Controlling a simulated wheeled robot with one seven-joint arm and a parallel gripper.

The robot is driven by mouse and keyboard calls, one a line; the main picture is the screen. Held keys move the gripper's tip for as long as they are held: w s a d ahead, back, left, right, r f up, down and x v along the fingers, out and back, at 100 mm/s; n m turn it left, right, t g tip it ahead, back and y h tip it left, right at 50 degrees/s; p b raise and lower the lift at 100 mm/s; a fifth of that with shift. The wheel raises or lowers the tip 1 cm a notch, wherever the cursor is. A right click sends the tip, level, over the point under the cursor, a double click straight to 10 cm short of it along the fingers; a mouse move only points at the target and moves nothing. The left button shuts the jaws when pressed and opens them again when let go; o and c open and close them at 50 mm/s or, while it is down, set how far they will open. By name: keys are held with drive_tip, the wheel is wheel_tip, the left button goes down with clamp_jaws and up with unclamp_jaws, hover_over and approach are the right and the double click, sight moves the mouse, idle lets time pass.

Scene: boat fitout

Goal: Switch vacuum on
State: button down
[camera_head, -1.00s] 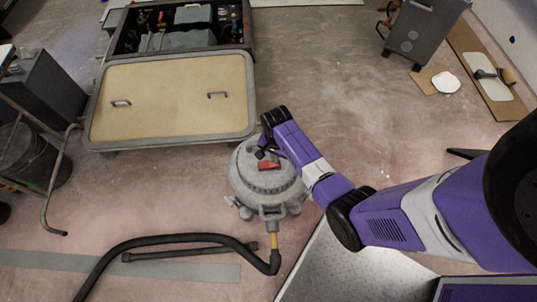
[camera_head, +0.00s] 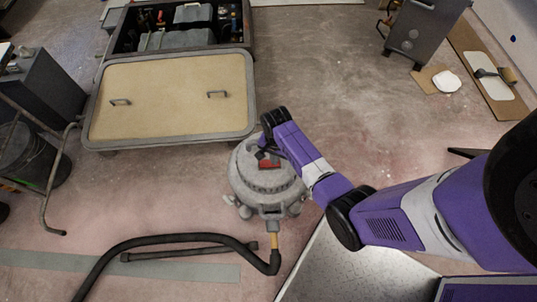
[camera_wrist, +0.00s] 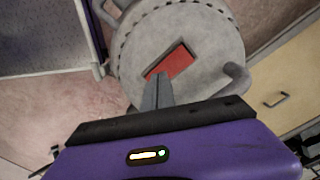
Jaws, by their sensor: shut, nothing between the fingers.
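The vacuum (camera_head: 262,184) is a round grey canister standing on the floor in the middle of the head view, with its lid (camera_wrist: 206,35) filling the upper middle of the wrist view. A red rocker switch (camera_wrist: 171,62) sits in a dark rectangular recess on the lid; it also shows in the head view (camera_head: 269,164). My gripper (camera_wrist: 163,76) is shut and empty. Its fingertips are at the near left end of the red switch, seeming to touch or nearly touch it; the exact contact cannot be told. The fingers hide part of that end.
A black hose (camera_head: 180,238) runs from the vacuum across the floor to the left. A large tan panel with handles (camera_head: 170,100) lies behind it. A metal plate (camera_head: 350,265) is at the front right. Open floor lies behind right.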

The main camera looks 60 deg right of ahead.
drive_tip(key=shift+r, duration=0.15)
wheel_tip(320, 180, up, 7)
drive_tip(key=p, duration=0.7)
idle(0.7)
